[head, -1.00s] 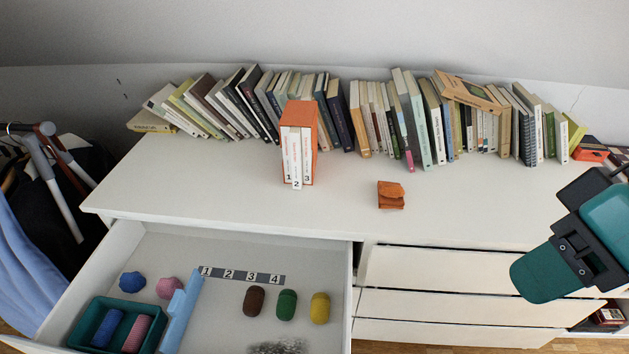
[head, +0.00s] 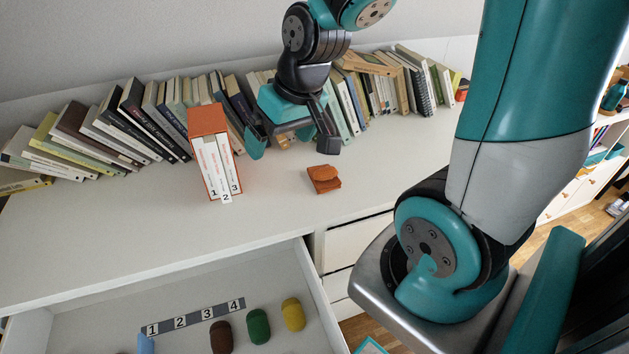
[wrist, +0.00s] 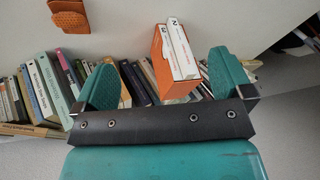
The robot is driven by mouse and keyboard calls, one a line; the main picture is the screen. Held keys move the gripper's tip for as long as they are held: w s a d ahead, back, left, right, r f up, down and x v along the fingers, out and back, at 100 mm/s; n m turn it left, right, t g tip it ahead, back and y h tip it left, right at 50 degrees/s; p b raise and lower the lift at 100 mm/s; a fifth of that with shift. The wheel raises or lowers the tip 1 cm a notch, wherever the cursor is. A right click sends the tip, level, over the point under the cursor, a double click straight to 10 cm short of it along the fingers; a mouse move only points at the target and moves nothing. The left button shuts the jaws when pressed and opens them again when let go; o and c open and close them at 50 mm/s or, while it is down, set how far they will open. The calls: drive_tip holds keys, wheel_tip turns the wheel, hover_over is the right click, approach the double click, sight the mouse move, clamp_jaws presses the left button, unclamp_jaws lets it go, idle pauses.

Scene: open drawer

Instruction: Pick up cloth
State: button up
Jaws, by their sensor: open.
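A small folded orange item (head: 323,179), which may be the cloth, lies on the white dresser top, right of the orange book box. I cannot tell its material. It also shows at the top left of the wrist view (wrist: 70,15), with a small tab on its face. My gripper (head: 291,145) is open and empty. It is behind and to the left of the orange item in the head view, over the back of the dresser near the books. In the wrist view, its two teal fingers (wrist: 166,78) are wide apart and the orange item is not between them.
An orange box (head: 208,122) holding numbered white books stands close to my gripper. A row of books (head: 150,118) lines the wall. The open drawer (head: 60,333) holds a number strip (head: 195,317) and brown, green and yellow capsules. The front dresser top is clear.

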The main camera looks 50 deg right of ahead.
sight(325, 167)
drive_tip(key=d+f+m+h+b, duration=0.1)
drive_tip(key=d+f+m+h, duration=0.45)
drive_tip(key=d, duration=0.95)
drive_tip(key=shift+n+y, duration=0.55)
drive_tip(key=shift+y, duration=0.4)
drive_tip(key=x, duration=0.6)
drive_tip(key=b+x, duration=0.1)
drive_tip(key=x, duration=0.5)
drive_tip(key=shift+w+a+f, duration=0.1)
drive_tip(key=shift+w+a, duration=0.05)
drive_tip(key=shift+a, duration=0.05)
drive_tip(key=shift+t, duration=0.3)
drive_tip(key=shift+x, duration=2.9)
drive_tip(key=shift+a, duration=0.15)
drive_tip(key=c, duration=1)
